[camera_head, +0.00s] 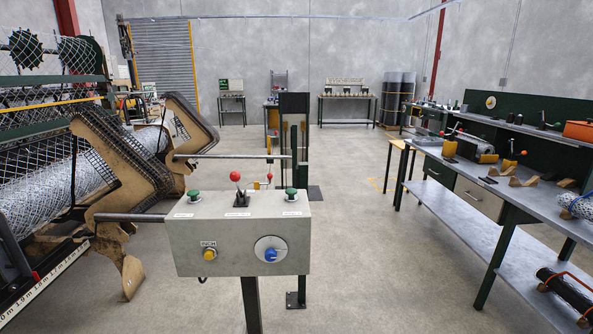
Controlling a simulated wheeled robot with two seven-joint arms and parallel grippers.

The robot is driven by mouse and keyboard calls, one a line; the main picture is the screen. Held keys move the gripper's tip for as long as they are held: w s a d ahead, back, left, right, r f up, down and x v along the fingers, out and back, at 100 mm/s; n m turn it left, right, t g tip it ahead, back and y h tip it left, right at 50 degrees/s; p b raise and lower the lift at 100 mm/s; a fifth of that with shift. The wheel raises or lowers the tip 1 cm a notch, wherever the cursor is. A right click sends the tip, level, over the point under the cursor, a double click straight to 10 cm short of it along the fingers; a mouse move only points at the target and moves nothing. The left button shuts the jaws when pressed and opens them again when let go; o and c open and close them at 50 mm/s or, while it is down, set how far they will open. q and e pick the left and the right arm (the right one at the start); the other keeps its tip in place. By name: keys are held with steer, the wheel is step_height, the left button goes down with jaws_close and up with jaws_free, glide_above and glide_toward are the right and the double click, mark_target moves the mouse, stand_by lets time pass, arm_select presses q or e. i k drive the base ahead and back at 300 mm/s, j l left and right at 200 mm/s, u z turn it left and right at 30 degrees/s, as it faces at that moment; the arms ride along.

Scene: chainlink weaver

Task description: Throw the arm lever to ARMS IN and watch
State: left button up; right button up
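A grey control box (216,236) stands on a dark post in the middle foreground. A lever with a red ball knob (235,177) rises upright from a black base on its top, between two green mushroom buttons (194,195) (291,194). Small white labels lie by these controls, too small to read. The front has a yellow button (209,254) and a blue knob (271,255) on a white disc. The weaver's tan arms (130,175) stand at the left beside the rolled mesh (50,198). Neither of my grippers is in view.
A smaller red-tipped handle (269,177) and a dark upright panel (294,125) stand behind the box. A metal bar (225,156) reaches right from the weaver. A workbench (525,204) with tools fills the right side. Floor between box and bench is clear.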

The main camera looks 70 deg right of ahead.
mark_target(235, 176)
steer(key=z, duration=1.9)
